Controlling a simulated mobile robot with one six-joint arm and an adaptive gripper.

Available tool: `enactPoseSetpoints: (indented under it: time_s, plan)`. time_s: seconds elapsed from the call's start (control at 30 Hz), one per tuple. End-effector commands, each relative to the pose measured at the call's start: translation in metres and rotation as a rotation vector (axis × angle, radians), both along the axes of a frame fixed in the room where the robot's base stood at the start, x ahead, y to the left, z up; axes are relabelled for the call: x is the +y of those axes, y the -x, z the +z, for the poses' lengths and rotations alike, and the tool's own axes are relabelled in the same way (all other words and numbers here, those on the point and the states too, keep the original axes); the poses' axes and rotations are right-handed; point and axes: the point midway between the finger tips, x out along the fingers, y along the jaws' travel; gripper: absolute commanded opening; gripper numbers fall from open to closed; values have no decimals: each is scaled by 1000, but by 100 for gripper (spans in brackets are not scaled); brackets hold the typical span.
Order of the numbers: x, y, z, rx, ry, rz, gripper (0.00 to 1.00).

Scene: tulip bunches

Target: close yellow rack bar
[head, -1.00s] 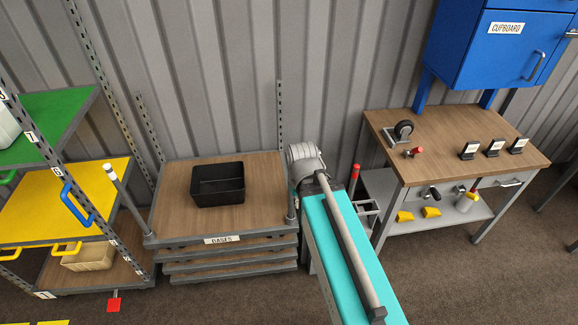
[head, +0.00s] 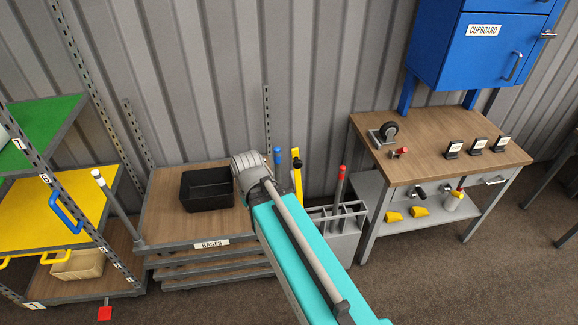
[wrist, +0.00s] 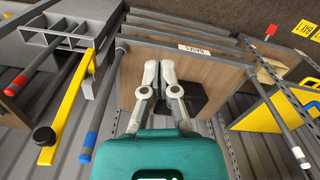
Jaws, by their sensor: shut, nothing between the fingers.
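I cannot tell which yellow part is the rack bar. My gripper (wrist: 159,68) is shut and empty, over the wooden bases stack (wrist: 130,62), apart from both yellow parts. In the head view my arm hides it.
A black bin (head: 207,190) sits on the stack. A blue-ended bar (head: 277,158) and a red-ended bar (head: 341,180) stand by the yellow one. A workbench (head: 440,150) and blue cupboard (head: 470,50) are at right.

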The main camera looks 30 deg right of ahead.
Motion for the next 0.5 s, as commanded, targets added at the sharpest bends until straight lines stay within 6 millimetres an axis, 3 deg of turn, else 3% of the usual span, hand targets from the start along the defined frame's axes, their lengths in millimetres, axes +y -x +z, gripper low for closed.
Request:
enactPoseSetpoints:
  time_s: [0.27, 0.5]
  plan:
    - [-2, -2, -3, 4, 17, 2, 0]
    - [-4, -18, -21, 33, 155, 24, 0]
